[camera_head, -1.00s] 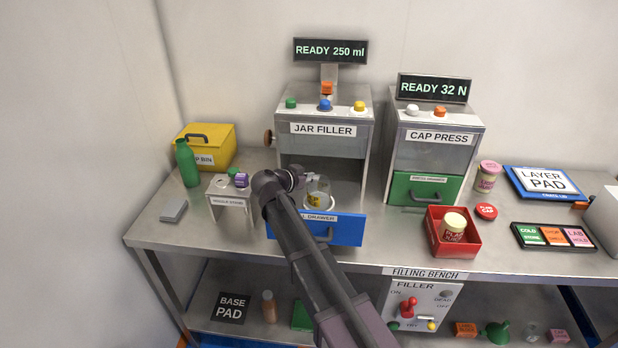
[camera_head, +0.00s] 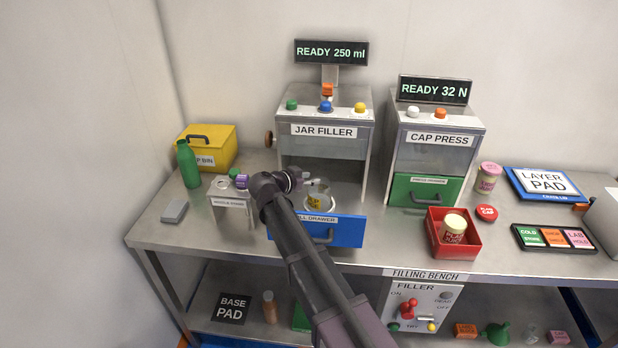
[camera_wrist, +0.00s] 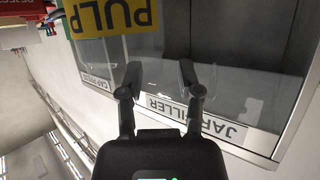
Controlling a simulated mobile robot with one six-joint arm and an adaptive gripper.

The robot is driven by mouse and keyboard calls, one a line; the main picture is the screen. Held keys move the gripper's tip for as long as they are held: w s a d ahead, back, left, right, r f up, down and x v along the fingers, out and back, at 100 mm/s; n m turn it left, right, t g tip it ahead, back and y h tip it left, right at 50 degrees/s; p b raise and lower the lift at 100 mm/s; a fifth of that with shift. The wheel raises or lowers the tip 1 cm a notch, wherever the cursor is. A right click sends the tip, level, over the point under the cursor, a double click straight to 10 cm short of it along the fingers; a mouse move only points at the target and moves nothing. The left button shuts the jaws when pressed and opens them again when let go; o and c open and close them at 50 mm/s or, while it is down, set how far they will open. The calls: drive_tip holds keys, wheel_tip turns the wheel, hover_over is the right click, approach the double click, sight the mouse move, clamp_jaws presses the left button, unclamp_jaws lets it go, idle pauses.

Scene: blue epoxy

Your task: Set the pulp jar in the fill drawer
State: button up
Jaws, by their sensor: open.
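The pulp jar (camera_head: 319,199) is clear with a yellow label. It stands upright inside the open fill drawer (camera_head: 346,232), on a pale round seat. The drawer has a blue front and is pulled out below the jar filler (camera_head: 325,131). My gripper (camera_head: 311,183) is open at the jar's upper left side. In the wrist view, my gripper's fingers (camera_wrist: 162,85) are spread, with the yellow PULP label (camera_wrist: 112,18) beyond them. Whether the fingers touch the jar cannot be told. My arm hides the drawer's left part.
The cap press (camera_head: 436,150) stands right of the filler, its green drawer shut. A red tray (camera_head: 440,254) holds another jar. Bench space between stand and filler is narrow.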

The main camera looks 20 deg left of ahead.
drive_tip(key=p+v, duration=0.3)
drive_tip(key=v, duration=0.8)
drive_tip(key=shift+p, duration=0.4)
drive_tip(key=shift+w, duration=0.1)
idle(0.7)
